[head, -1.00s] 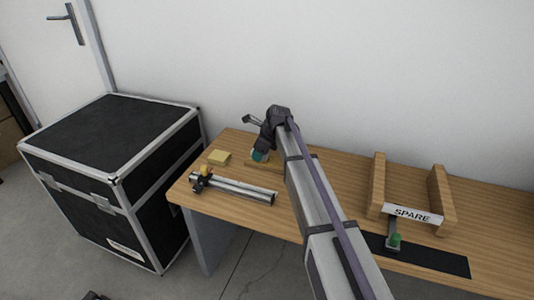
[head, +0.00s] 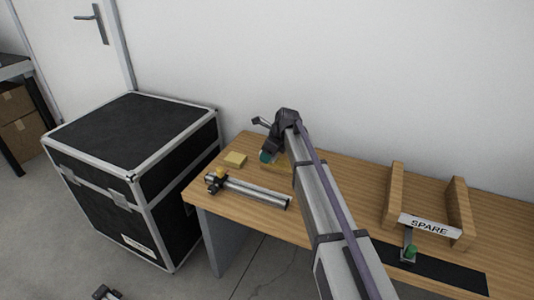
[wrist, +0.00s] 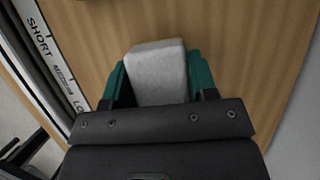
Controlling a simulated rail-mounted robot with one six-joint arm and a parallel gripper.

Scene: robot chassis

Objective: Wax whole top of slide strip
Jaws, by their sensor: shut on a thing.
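My gripper (head: 266,157) is over the left part of the wooden bench, at the end of my arm. In the wrist view its teal fingers (wrist: 158,62) are shut on a pale grey-white block (wrist: 158,75), with bare wood below. A silver metal rail (head: 255,191) lies near the bench's front edge, with a black clamp and yellow knob at its left end. The wrist view shows a white strip marked "SHORT" (wrist: 45,50) at the left, partly cut off. I cannot tell for sure which part is the slide strip, nor see any wax on it.
A wooden stand labelled "SPARE" (head: 430,226), a green knob (head: 411,252) and a black mat (head: 455,273) are at the right. A black case (head: 130,150) stands left.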

